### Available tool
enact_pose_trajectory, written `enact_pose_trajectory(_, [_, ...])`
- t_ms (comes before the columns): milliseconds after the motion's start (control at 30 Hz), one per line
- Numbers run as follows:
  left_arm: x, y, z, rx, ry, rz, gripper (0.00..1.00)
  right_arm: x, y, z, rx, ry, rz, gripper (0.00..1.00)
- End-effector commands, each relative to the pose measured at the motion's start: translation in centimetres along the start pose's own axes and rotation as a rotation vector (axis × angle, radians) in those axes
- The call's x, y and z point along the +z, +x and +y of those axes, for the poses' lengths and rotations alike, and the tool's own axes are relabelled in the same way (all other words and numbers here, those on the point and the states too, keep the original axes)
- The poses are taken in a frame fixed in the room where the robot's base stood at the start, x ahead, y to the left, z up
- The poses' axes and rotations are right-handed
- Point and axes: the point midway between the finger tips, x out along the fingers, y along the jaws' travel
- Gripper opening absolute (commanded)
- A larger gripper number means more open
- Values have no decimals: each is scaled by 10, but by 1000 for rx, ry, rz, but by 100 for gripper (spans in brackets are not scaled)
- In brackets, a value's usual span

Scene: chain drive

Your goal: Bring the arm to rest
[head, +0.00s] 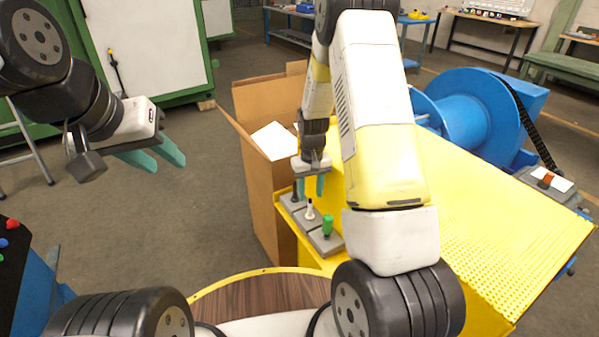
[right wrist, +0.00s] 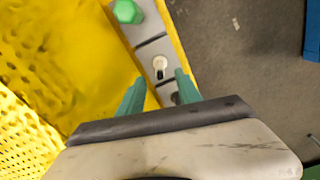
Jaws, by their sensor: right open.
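My left gripper (head: 150,156) hangs in the air at the left of the head view, over bare floor. Its teal fingers are apart with nothing between them. My right gripper (head: 310,186) is above the edge of the yellow machine, over a row of grey blocks with levers. In the right wrist view its teal fingers (right wrist: 160,90) are apart and empty. A white-tipped lever (right wrist: 159,64) shows just beyond the fingertips; I cannot tell if they touch. A green knob (right wrist: 127,11) stands farther along the row; it also shows in the head view (head: 327,226).
An open cardboard box (head: 262,190) stands beside the yellow machine (head: 490,215). A blue drum (head: 465,112) with a black chain is behind it. A control box with a red switch (head: 546,180) is at the right. Floor at the left is clear.

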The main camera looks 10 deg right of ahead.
Motion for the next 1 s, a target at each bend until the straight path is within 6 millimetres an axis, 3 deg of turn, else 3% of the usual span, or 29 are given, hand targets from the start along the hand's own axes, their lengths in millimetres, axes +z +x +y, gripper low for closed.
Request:
enact_pose_trajectory(167, [0, 0, 0, 0, 0, 0, 36, 0, -3, 0, -2, 1, 4, 41])
enact_pose_trajectory(267, [0, 0, 0, 0, 0, 0, 36, 1, -19, -1, -9, 8, 22, 41])
enact_pose_trajectory(567, [0, 0, 0, 0, 0, 0, 36, 24, -130, -11, -64, 45, 146, 41])
enact_pose_trajectory(800, [0, 0, 0, 0, 0, 0, 36, 66, -210, -21, -104, 62, 252, 41])
enact_pose_trajectory(1000, [0, 0, 0, 0, 0, 0, 36, 110, -263, -30, -128, 67, 342, 41])
